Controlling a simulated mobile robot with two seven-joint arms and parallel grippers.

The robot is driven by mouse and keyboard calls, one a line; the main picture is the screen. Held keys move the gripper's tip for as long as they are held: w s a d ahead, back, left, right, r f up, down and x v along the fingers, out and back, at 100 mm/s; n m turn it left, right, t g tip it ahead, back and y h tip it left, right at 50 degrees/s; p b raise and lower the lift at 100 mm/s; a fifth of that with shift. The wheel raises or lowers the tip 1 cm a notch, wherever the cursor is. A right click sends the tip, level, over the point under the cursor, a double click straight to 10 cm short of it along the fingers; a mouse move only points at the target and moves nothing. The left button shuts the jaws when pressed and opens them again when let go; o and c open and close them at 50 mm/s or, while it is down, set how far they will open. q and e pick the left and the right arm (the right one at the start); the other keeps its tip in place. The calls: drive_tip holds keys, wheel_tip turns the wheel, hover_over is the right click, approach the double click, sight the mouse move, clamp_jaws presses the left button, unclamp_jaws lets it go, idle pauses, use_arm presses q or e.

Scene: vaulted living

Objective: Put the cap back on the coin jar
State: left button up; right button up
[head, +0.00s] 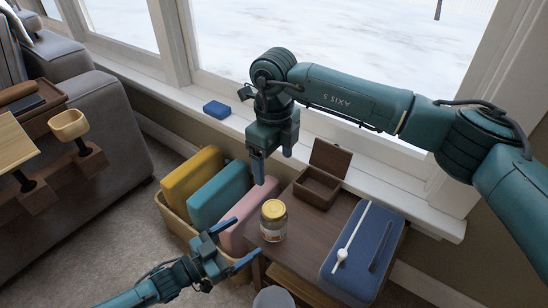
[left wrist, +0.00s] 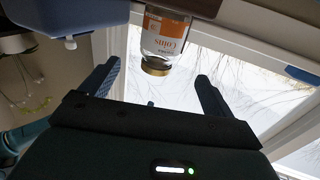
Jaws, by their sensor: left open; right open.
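The coin jar (head: 273,229) is clear glass with an orange and white label and stands upright on the small brown side table (head: 299,232). The gold cap (head: 273,208) sits on top of the jar; I cannot tell whether it is tight. In the left wrist view the jar (left wrist: 166,35) appears upside down, its cap (left wrist: 157,67) lowest, beyond and between my fingers. My left gripper (head: 238,243) is open and empty, just left of the jar and apart from it. My right gripper (head: 273,168) is open and empty, pointing down above and behind the jar.
An open wooden box (head: 317,187) stands behind the jar. A blue case (head: 345,268) with a white stick and a dark stick on it lies to the right. A basket (head: 180,222) of yellow, teal and pink cushions stands left. A blue block (head: 217,109) lies on the windowsill.

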use_arm(q)
drive_tip(key=shift+v, duration=1.25)
drive_tip(key=shift+r, duration=0.1)
